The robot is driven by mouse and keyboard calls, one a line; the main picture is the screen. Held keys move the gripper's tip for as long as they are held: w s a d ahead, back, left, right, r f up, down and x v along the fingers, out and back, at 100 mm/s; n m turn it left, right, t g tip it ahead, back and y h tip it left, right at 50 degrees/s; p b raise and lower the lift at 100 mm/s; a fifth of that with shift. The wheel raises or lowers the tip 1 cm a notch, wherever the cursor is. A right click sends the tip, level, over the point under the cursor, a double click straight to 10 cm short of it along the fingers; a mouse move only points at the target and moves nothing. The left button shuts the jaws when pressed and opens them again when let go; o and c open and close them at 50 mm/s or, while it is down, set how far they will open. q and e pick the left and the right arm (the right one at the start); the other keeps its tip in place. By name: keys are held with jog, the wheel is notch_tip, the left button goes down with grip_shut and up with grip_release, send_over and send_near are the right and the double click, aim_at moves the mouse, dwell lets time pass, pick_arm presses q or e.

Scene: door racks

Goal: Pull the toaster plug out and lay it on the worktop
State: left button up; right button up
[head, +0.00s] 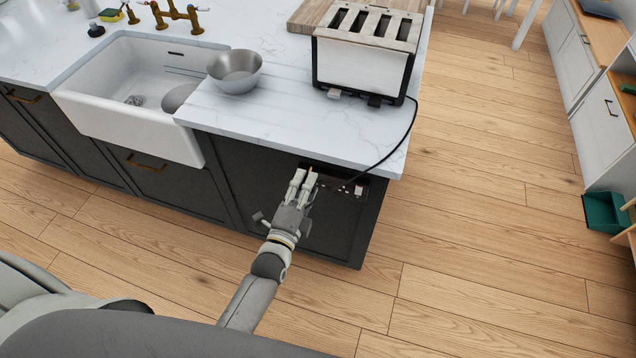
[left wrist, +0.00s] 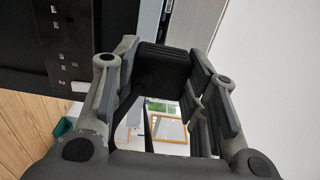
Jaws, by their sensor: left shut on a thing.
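The toaster (head: 362,62) stands on the white worktop (head: 290,128) near its right end. Its black cord (head: 408,130) drops over the worktop edge and runs back left toward my gripper. My left gripper (head: 304,178) is just below the worktop edge, at the left part of the socket panel (head: 350,188). In the left wrist view its fingers are shut on the black plug (left wrist: 165,65), with the cord hanging from it. The panel with its holes (left wrist: 65,45) shows to the left of the plug. I cannot tell whether the plug touches the socket. My right gripper is out of view.
A metal bowl (head: 236,71) stands on the worktop, left of the toaster, beside the white sink (head: 130,90). A wooden board (head: 318,14) lies behind the toaster. The worktop between bowl and toaster is clear. The worktop edge overhangs my gripper.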

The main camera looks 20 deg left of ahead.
pick_arm(q)
notch_tip(320, 180, up, 6)
jog(key=p, duration=0.5)
dwell(0.5)
jog(key=a, duration=1.8)
jog(key=shift+w+a, duration=0.15)
jog(key=shift+w, duration=0.2)
dwell(0.3)
jog(key=m+b, duration=0.8)
jog(key=m, duration=1)
